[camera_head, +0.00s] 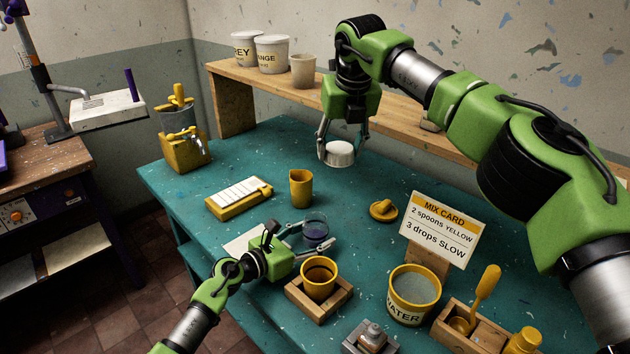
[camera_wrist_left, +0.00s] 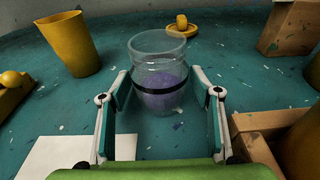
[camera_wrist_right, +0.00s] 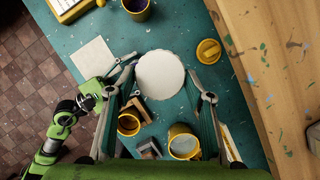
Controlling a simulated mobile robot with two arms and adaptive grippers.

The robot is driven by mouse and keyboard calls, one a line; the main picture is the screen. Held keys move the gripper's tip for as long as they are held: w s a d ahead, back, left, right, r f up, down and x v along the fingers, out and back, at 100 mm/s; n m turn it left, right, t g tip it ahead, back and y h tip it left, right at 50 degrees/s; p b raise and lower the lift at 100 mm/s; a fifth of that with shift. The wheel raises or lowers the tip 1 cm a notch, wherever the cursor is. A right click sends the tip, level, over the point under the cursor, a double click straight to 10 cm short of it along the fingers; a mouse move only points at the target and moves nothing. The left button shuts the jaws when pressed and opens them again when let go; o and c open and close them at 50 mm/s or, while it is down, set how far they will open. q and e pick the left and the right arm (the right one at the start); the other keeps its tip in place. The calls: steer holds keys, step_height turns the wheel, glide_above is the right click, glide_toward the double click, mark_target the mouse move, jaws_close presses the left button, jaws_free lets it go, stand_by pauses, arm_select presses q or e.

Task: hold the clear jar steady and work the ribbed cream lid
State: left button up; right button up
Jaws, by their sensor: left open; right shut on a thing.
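The clear jar (camera_head: 316,232) stands upright and uncovered on the teal table, with purple contents and a dark band around it. My left gripper (camera_head: 310,238) is open, with its fingers on either side of the jar; the jar (camera_wrist_left: 159,75) shows between the fingertips (camera_wrist_left: 160,88) in the left wrist view. The ribbed cream lid (camera_head: 339,154) is held in the air by my right gripper (camera_head: 342,140), above and behind the jar. In the right wrist view the round lid (camera_wrist_right: 160,74) sits between the fingers (camera_wrist_right: 165,88) and hides what is below.
A yellow cup (camera_head: 301,188) stands behind the jar, and a yellow pot in a wooden holder (camera_head: 320,301) in front. A yellow lid (camera_head: 383,210), mix card (camera_head: 446,229) and water tub (camera_head: 413,296) are to the right. A shelf (camera_head: 236,106) runs behind.

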arm_select(q)
steer(key=v, duration=1.2)
